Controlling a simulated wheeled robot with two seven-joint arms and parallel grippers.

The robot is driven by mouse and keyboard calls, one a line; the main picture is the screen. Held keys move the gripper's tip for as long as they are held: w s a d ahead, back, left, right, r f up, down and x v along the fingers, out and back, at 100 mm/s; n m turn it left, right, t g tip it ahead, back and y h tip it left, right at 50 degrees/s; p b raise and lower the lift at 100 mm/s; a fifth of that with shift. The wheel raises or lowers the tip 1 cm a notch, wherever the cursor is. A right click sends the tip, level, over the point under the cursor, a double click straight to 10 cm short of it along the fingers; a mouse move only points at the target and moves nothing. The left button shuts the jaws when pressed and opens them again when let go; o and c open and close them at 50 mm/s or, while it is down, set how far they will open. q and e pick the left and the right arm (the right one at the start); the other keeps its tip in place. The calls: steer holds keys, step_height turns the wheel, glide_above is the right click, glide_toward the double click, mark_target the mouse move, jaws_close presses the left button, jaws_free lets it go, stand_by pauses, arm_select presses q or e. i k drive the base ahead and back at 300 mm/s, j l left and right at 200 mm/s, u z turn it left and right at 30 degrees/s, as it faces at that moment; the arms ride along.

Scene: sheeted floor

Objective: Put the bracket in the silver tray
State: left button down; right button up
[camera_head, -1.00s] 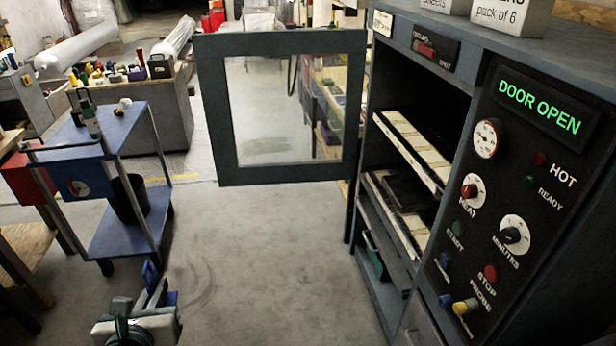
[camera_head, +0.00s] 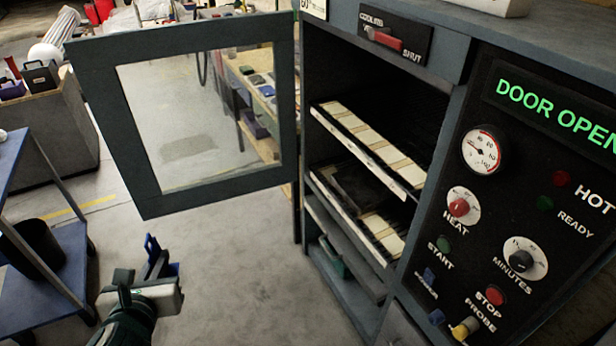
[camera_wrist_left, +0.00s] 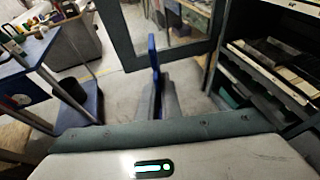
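My left gripper (camera_head: 161,256) is low in front of the open oven door, over bare floor. Its blue-tipped fingers look parted, with nothing seen between them; they also show in the left wrist view (camera_wrist_left: 161,85). My right gripper is out of view. I cannot pick out a bracket or a silver tray for certain. The oven (camera_head: 452,110) stands open at the right, and its display reads DOOR OPEN. A dark flat thing (camera_head: 358,187) lies on its lower rack; I cannot tell what it is.
The glazed oven door (camera_head: 180,205) sticks out to the left above my gripper. A blue trolley (camera_head: 62,258) with a black bin (camera_head: 32,248) stands at the left. A green container (camera_head: 332,260) sits under the racks. The floor (camera_head: 240,285) between trolley and oven is clear.

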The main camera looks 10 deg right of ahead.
mark_target(364, 190)
steer(key=i+j+z, duration=0.2)
steer(key=z, duration=0.25)
steer(key=i+j+z, duration=0.3)
steer(key=z, duration=0.15)
steer(key=i+j+z, duration=0.2)
steer(key=j+z, duration=0.25)
steer(key=i+j+z, duration=0.25)
steer(key=j+z, duration=0.2)
steer(key=j, duration=0.2)
steer(key=i+l, duration=0.3)
steer(key=i, duration=0.15)
